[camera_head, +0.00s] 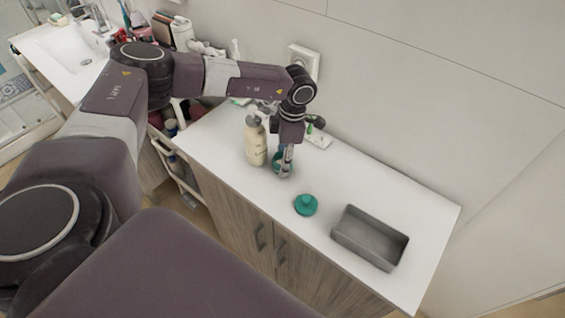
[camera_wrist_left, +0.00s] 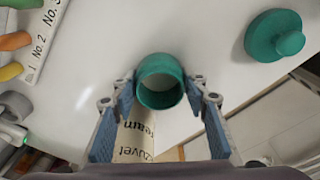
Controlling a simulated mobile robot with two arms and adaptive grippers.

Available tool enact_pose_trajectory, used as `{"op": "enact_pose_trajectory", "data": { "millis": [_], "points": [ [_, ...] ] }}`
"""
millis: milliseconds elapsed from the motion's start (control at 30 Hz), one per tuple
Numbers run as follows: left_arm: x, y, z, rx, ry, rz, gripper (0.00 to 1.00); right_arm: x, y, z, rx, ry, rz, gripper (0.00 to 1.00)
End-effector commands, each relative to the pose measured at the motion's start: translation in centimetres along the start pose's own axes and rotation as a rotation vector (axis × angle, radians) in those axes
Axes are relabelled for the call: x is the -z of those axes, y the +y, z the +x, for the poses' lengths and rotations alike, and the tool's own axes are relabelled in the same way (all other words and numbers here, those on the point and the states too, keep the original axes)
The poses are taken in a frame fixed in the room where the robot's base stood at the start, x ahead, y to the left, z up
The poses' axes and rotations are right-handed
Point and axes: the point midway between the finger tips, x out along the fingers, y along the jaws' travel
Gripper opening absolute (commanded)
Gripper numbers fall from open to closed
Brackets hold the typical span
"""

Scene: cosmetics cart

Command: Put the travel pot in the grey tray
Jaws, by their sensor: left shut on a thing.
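The travel pot (camera_wrist_left: 160,82), a small teal round pot with an open mouth, sits between the fingers of my left gripper (camera_wrist_left: 163,100) in the left wrist view. In the head view the pot (camera_head: 278,160) is partly hidden by my left gripper (camera_head: 284,168), which is shut on it at the white cabinet top. A teal lid-like piece with a knob (camera_head: 306,204) lies apart on the cabinet top; it also shows in the left wrist view (camera_wrist_left: 272,36). The grey tray (camera_head: 362,248) stands empty at the right. My right gripper is not in view.
A cream pump bottle (camera_head: 256,145) stands close to the left of my left gripper. A white card with coloured items (camera_head: 319,138) lies behind it by the wall. The white top (camera_head: 340,185) is clear between the pot and the tray, except for the teal knobbed piece.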

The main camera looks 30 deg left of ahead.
Motion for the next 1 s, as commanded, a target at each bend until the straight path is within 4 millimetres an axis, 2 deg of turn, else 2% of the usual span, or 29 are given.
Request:
{"op": "enact_pose_trajectory", "data": {
  "millis": [33,133,333,467,1000],
  "points": [
    [0.0,0.0,0.1,0.001,0.001,0.0,0.17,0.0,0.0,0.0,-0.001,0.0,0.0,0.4],
    [0.0,0.0,0.0,0.001,0.001,0.0,0.07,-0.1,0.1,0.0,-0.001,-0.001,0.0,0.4],
    [-0.1,-0.1,0.0,0.001,0.0,0.001,0.07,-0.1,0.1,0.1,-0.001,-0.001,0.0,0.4],
    [-0.7,-0.6,-0.7,0.0,-0.002,0.003,0.07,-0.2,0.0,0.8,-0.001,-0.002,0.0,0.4],
    [-8.1,-7.5,-7.5,-0.002,-0.003,0.005,0.07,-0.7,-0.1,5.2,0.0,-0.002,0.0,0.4]
  ]
}}
